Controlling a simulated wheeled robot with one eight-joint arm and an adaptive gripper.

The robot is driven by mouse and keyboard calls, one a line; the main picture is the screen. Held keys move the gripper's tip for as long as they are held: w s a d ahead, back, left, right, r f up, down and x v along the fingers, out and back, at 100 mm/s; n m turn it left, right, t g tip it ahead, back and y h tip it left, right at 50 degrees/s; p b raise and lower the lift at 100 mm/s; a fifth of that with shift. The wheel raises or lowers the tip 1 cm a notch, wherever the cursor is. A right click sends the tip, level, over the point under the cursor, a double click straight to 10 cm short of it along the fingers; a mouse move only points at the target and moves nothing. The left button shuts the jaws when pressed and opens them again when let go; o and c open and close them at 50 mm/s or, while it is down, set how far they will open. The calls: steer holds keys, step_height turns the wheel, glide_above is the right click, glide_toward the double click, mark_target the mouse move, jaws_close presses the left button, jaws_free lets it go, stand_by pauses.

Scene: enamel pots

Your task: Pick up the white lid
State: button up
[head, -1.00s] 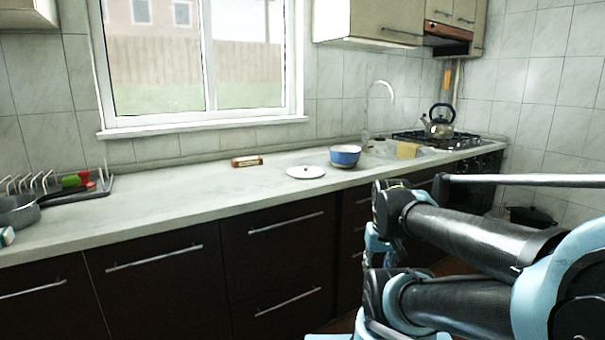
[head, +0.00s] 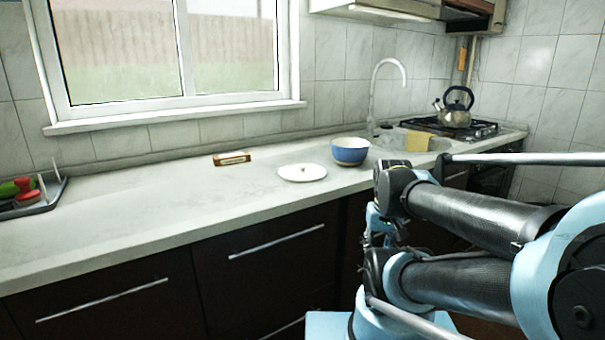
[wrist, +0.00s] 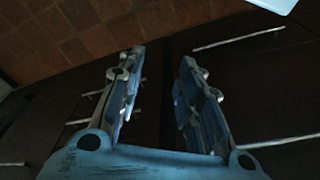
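The white lid (head: 302,172) lies flat on the countertop, its small knob upward, in the head view. A blue and white pot (head: 350,151) stands just to its right and slightly behind, apart from it or nearly touching. My gripper (wrist: 160,65) shows in the wrist view with its two fingers spread wide and nothing between them. It is in front of the dark cabinet fronts, below the counter and away from the lid. In the head view my arm is folded at the right and the fingers cannot be made out.
The pale countertop (head: 150,205) is bare left of the lid. A small brown box (head: 231,159) lies behind it. A dish rack (head: 35,193) stands far left. The faucet (head: 388,85), yellow cloth (head: 418,141) and kettle (head: 455,108) on the stove are at right. Cabinet handles (head: 277,241) stick out below.

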steer(key=shift+o, duration=1.4)
steer(key=shift+s+r, duration=0.15)
steer(key=shift+r, duration=0.75)
step_height(320, 180, up, 30)
steer(key=m+g, duration=0.2)
steer(key=m, duration=1.4)
glide_above(302, 166)
step_height(302, 166, down, 17)
steer(key=shift+f, duration=0.15)
jaws_close()
